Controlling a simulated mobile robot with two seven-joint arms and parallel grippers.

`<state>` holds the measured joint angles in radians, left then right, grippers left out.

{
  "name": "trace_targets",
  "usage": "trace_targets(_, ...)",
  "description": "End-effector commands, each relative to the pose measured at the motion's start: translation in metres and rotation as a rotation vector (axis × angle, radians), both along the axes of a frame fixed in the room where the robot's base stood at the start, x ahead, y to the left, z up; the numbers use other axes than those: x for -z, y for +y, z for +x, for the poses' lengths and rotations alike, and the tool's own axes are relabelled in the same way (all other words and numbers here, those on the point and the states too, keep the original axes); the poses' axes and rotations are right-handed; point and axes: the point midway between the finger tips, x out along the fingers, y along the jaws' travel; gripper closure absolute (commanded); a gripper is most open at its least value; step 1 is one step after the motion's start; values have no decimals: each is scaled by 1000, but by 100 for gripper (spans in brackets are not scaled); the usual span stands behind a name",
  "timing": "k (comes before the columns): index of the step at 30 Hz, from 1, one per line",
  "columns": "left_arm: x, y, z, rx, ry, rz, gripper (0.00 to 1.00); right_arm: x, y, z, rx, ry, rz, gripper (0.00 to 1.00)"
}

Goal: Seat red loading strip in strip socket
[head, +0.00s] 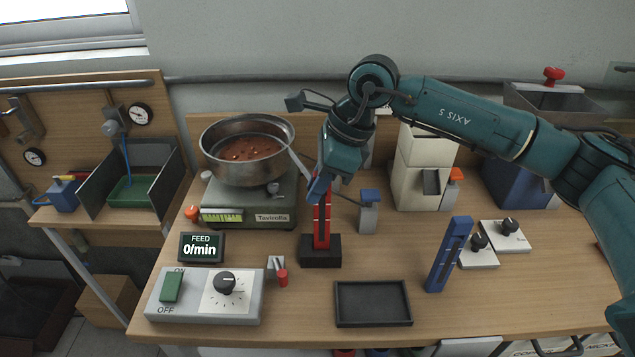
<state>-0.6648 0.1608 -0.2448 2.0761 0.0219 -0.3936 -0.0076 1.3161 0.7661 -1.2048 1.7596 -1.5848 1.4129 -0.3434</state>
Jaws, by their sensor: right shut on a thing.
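The red loading strip (322,226) stands upright at the middle of the bench. Its lower end meets the black strip socket (321,251); I cannot tell how deep it sits. My right gripper (321,187) is shut on the upper part of the red strip, and its fingers partly hide the strip's top. The right arm reaches in from the right, above the bench. My left gripper is not in view.
A steel bowl (247,177) on a scale stands just left of the gripper. A blue strip (448,255) stands to the right. An empty black tray (373,304) lies in front. A control box (190,308) sits front left.

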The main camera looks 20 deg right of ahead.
Motion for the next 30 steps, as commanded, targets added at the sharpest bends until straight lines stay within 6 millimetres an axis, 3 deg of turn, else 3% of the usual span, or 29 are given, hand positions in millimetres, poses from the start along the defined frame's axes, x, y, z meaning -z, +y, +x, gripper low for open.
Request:
trace_targets(3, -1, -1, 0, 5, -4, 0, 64, 0, 0, 0, -1, -2, 1, 100)
trace_targets(4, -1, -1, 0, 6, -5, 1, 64, 0, 0, 0, 0, 0, 0, 81)
trace_targets(11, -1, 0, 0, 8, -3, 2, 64, 0, 0, 0, 2, -1, -1, 63)
trace_targets(22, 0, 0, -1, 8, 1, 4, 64, -1, -2, 2, 7, -5, -3, 62)
trace_targets(28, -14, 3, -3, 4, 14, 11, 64, -21, -3, 3, 8, -7, -3, 62)
trace_targets(30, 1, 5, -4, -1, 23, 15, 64, -27, -9, 2, 10, -10, -2, 62)
